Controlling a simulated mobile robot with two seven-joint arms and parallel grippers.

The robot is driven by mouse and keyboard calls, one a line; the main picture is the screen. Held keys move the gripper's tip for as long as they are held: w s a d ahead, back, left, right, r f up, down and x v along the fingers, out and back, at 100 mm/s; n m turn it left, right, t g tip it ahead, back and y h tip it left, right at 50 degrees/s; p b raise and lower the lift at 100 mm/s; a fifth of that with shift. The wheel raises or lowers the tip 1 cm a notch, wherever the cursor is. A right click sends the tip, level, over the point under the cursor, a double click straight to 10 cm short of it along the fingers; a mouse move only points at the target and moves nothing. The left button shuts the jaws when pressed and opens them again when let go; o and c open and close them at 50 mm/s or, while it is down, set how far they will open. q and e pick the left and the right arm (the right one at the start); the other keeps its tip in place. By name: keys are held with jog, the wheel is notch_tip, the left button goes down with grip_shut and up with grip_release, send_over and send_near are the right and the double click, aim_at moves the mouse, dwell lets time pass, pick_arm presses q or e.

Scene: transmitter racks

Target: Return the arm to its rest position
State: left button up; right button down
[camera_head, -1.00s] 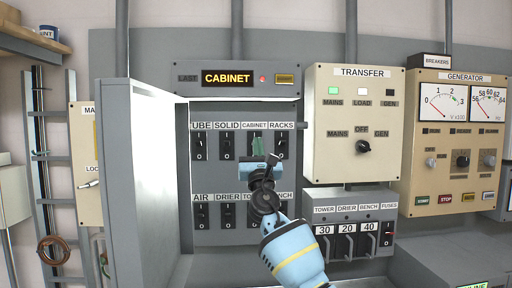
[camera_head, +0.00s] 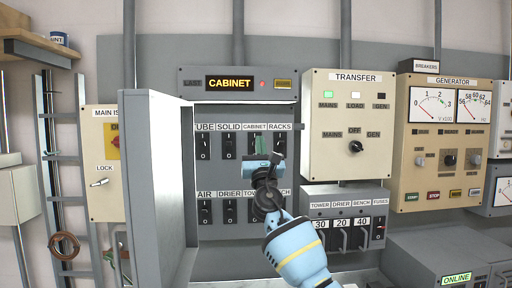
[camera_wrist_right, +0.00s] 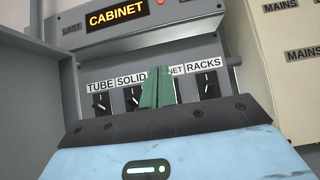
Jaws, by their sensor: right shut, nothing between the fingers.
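My right gripper (camera_head: 262,150) is in front of the open breaker cabinet (camera_head: 158,180), just below the CABINET label. Its green fingers are together and empty; they also show in the right wrist view (camera_wrist_right: 157,88), covering part of the CABINET label and the switch under it. The right arm (camera_head: 290,245) reaches up from the bottom of the head view. Whether the fingertips touch the switch, I cannot tell. My left gripper does not show.
The cabinet's open door (camera_head: 155,190) stands out to the left of the arm. To the right are the transfer panel (camera_head: 348,160), the fuse box with several levers (camera_head: 345,205) and the generator panel (camera_head: 420,180). A grey unit marked ONLINE (camera_head: 430,262) is at the lower right.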

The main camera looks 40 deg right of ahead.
jog(key=shift+a, duration=0.1)
